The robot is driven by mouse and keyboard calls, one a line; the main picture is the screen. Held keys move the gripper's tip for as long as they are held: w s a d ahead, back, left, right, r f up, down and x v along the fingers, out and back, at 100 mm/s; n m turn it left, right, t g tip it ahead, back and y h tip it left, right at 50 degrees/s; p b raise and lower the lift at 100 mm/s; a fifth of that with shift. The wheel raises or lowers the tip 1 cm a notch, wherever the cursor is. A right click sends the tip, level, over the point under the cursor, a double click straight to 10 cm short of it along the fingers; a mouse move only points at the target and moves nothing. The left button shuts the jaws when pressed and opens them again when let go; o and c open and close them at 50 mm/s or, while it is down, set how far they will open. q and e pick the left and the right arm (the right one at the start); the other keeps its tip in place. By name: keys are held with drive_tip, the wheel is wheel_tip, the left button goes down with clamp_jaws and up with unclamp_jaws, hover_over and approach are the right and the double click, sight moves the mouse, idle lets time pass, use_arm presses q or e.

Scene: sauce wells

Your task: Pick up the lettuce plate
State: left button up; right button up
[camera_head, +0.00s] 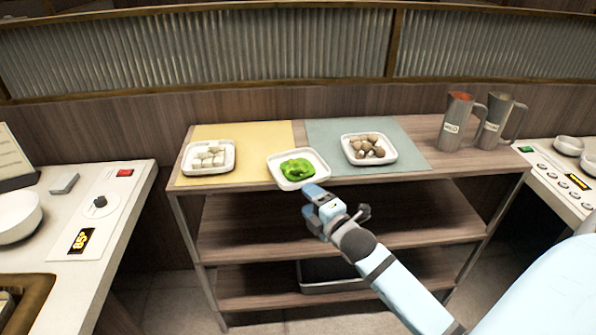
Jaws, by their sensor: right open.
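The lettuce plate (320,158) is a white square dish with bright green leaves (297,169) in it. It rests near the front edge of the top shelf, between the yellow and green mats. My right gripper (313,190) is just in front of the plate's near edge, at about the shelf edge. It is open with nothing in it. I cannot tell whether it touches the plate. My left gripper is not in view.
A plate of white pieces (189,157) sits left on a yellow mat (240,134); a plate of brown mushrooms (390,155) sits right on a green mat (325,130). Two metal pitchers (453,125) stand at the right end. Counters (120,190) flank the shelf unit.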

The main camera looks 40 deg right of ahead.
sight(297, 189)
drive_tip(key=w, duration=0.5)
drive_tip(key=shift+w+r, duration=0.15)
drive_tip(key=shift+w, duration=0.7)
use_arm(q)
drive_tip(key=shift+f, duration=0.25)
use_arm(e)
clamp_jaws()
drive_tip(key=shift+r, duration=0.1)
drive_tip(key=shift+d+r, duration=0.1)
drive_tip(key=shift+r, duration=0.45)
wheel_tip(297, 189, up, 19)
drive_tip(key=p, duration=0.3)
drive_tip(key=s+a+f, duration=0.3)
drive_tip(key=s+a, duration=0.1)
drive_tip(key=a, duration=0.3)
drive_tip(key=s+a+f, duration=0.3)
drive_tip(key=s+a, duration=0.1)
drive_tip(key=a, duration=0.4)
use_arm(q)
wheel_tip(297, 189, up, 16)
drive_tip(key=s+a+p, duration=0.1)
drive_tip(key=p, duration=1.7)
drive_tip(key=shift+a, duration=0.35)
use_arm(e)
wheel_tip(297, 189, up, 7)
drive_tip(key=s, duration=0.2)
drive_tip(key=shift+d+f+y, duration=0.15)
drive_tip(key=shift+d+y, duration=0.15)
drive_tip(key=shift+d, duration=0.05)
